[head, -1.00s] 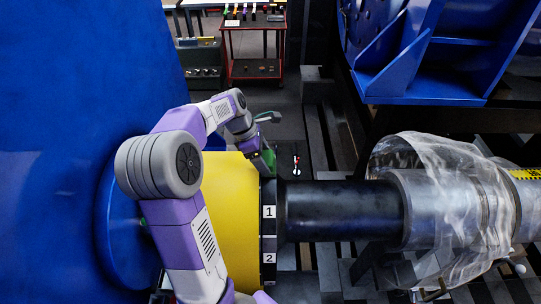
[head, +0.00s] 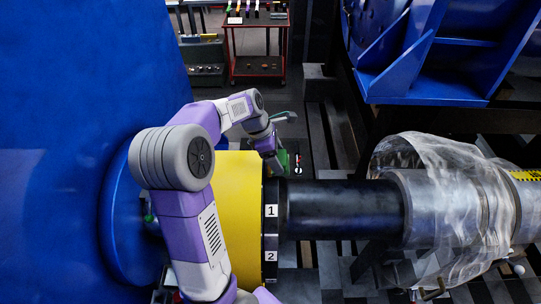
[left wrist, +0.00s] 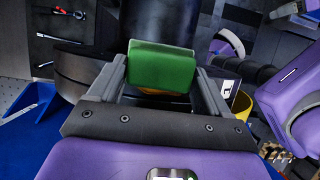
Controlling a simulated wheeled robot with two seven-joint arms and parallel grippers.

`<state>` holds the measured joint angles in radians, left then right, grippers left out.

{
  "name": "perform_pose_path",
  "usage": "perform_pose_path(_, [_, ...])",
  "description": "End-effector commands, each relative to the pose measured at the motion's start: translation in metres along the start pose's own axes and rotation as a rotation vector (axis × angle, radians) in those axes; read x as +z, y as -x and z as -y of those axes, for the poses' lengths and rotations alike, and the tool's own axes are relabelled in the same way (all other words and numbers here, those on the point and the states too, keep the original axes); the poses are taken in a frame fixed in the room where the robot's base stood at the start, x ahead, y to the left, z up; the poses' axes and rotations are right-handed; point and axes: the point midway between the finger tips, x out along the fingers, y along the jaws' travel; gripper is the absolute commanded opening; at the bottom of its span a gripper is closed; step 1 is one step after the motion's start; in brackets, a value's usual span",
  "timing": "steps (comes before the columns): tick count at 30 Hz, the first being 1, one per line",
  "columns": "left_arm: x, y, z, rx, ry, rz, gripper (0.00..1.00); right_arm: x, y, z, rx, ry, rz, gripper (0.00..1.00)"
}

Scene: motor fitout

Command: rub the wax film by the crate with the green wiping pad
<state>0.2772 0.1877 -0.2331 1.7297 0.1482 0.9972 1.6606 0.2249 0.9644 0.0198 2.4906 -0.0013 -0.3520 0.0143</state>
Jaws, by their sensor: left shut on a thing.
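The green wiping pad (left wrist: 162,66) is a plain green block. My left gripper (left wrist: 160,76) is shut on it, with one finger at each side, in the left wrist view. In the head view the pad (head: 284,161) is a small green patch beyond the dark shaft. My left gripper (head: 272,158) there is at the far edge of the yellow drum, partly hidden by its own wrist. I cannot make out the wax film or the crate for certain in either view. My right gripper is not in view.
A yellow drum (head: 238,215) with a numbered dark rim joins a black shaft (head: 345,208). Clear plastic wrapping (head: 440,165) covers the metal shaft at right. A large blue housing (head: 70,130) fills the left. A red cart (head: 258,45) stands at the back.

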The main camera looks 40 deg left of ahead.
Motion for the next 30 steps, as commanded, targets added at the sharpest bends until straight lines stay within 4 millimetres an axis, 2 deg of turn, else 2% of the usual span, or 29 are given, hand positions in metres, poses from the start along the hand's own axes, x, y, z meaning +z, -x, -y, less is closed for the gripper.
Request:
perform_pose_path(8, [0.002, 0.004, -0.001, 0.003, -0.001, 0.002, 0.40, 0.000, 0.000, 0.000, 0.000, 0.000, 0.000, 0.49])
perform_pose_path(24, [0.021, 0.051, 0.000, 0.003, -0.001, 0.002, 0.40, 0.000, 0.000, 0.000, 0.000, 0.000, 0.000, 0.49])
perform_pose_path(30, [0.024, 0.057, 0.000, 0.002, -0.001, 0.002, 0.40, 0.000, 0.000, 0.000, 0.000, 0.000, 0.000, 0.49])
